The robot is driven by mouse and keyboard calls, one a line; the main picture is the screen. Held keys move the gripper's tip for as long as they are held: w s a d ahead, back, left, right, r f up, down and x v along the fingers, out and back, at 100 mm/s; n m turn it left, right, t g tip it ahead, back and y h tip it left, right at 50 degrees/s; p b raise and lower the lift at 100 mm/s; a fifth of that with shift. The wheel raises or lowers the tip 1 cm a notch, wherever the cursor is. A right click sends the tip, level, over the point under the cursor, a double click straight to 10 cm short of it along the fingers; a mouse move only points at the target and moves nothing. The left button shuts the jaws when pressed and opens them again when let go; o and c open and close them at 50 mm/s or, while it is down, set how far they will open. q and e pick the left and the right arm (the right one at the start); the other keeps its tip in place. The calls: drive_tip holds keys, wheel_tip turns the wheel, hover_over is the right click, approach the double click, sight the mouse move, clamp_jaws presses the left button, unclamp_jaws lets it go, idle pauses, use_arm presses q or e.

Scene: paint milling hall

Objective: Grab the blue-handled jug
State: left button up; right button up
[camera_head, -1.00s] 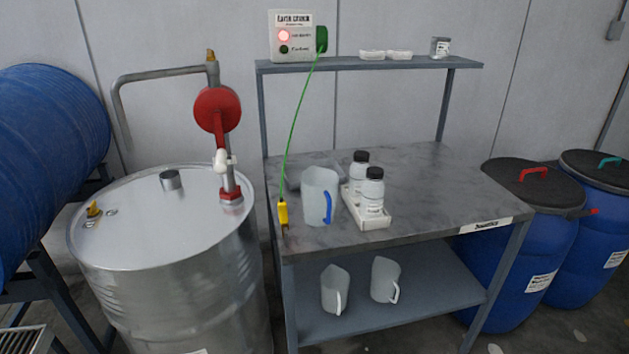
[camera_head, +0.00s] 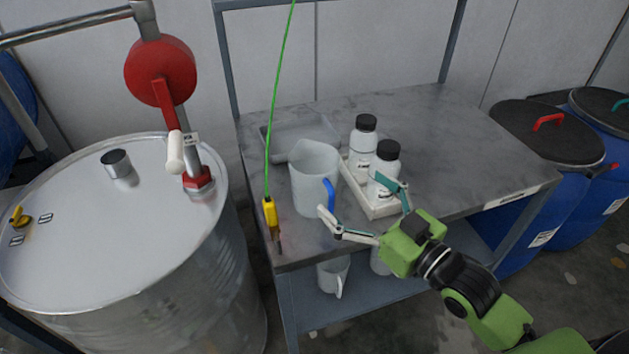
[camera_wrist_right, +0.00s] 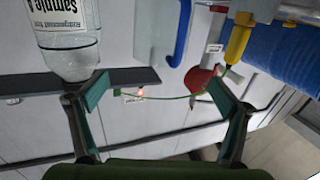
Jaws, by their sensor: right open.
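The blue-handled jug (camera_head: 312,175) stands upright near the front edge of the grey table (camera_head: 440,140). It is translucent, and its blue handle (camera_head: 331,195) faces right and toward me. The handle also shows at the top of the right wrist view (camera_wrist_right: 181,32). My right gripper (camera_head: 358,195) is open and empty, at the front of the table. In the head view one fingertip appears just in front of the handle's lower end and the other overlaps the nearer bottle. I cannot tell whether either touches. My left gripper is not in view.
Two black-capped bottles (camera_head: 362,148) stand in a white tray (camera_head: 368,205) just right of the jug. A grey tray (camera_head: 280,138) lies behind it. A yellow clamp (camera_head: 269,213) on a green cable is to its left. A steel drum (camera_head: 95,225) stands left of the table.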

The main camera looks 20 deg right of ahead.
sight(330, 174)
drive_tip(key=x, duration=0.5)
drive_tip(key=shift+w+p, duration=0.1)
drive_tip(key=shift+p, duration=0.3)
drive_tip(key=shift+w+a, duration=0.25)
drive_tip(key=shift+w, duration=0.35)
drive_tip(key=p+x, duration=0.1)
drive_tip(key=x, duration=0.4)
drive_tip(key=shift+w, duration=0.15)
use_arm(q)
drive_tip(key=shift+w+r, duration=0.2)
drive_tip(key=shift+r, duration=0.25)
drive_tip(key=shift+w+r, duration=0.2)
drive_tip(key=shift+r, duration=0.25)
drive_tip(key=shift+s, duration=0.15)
use_arm(e)
drive_tip(key=c, duration=1.5)
